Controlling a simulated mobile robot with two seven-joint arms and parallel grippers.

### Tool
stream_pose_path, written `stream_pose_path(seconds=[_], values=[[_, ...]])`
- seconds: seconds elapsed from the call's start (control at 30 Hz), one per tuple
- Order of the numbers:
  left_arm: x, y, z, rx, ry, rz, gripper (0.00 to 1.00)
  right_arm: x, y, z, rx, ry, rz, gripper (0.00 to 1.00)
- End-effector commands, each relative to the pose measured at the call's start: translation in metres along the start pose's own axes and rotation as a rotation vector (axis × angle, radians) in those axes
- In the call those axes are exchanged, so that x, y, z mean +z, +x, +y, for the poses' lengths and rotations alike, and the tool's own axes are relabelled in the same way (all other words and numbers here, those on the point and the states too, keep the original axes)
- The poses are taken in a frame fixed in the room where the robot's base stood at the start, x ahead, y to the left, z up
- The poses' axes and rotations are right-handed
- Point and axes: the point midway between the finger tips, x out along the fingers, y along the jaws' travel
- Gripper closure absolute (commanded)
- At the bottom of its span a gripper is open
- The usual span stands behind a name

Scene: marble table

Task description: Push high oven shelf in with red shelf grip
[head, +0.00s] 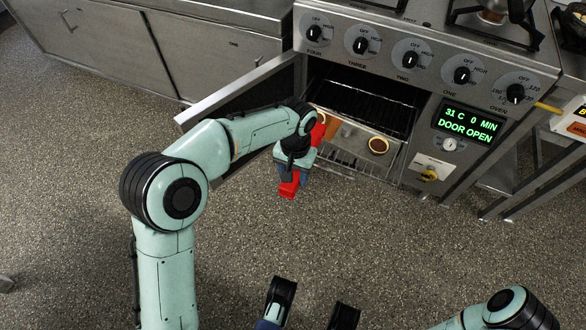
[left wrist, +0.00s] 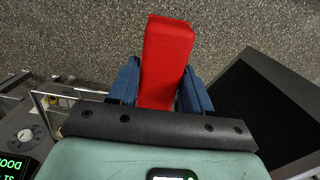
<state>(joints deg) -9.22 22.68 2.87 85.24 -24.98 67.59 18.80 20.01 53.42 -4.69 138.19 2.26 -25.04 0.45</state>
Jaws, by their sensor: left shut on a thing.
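The red shelf grip (head: 289,188) is held in my left gripper (head: 303,178), just in front of the open oven. In the left wrist view, the grip (left wrist: 167,60) lies between the two blue fingers of the left gripper (left wrist: 160,85), which are shut on it. The oven shelf (head: 345,164), a wire rack, shows at the oven mouth; my left arm covers part of it.
The oven door (head: 240,95) stands open to the left; its dark panel (left wrist: 265,105) is close in the left wrist view. The display (head: 469,124) reads DOOR OPEN. The floor in front is clear.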

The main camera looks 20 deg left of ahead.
Motion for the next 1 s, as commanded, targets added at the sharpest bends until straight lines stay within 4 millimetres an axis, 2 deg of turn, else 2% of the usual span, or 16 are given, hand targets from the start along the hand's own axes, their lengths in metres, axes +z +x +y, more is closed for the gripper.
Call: stream_pose_path(seconds=[0.27, 0.4, 0.6, 0.8, 1.0], values=[[0.041, 0.031, 0.026, -0.023, 0.013, 0.015, 0.83, -0.018, -0.017, -0.016, -0.035, -0.021, 0.071, 0.57], [0.076, 0.050, 0.044, -0.018, 0.024, 0.026, 0.83, -0.031, -0.030, -0.027, -0.061, -0.034, 0.120, 0.57], [0.121, 0.063, 0.058, -0.006, 0.033, 0.053, 0.83, -0.045, -0.046, -0.042, -0.084, -0.051, 0.183, 0.57], [0.139, 0.068, 0.063, 0.006, 0.035, 0.058, 0.83, -0.050, -0.051, -0.048, -0.092, -0.060, 0.206, 0.57], [0.140, 0.069, 0.063, 0.007, 0.035, 0.059, 0.83, -0.051, -0.051, -0.048, -0.092, -0.060, 0.207, 0.57]])
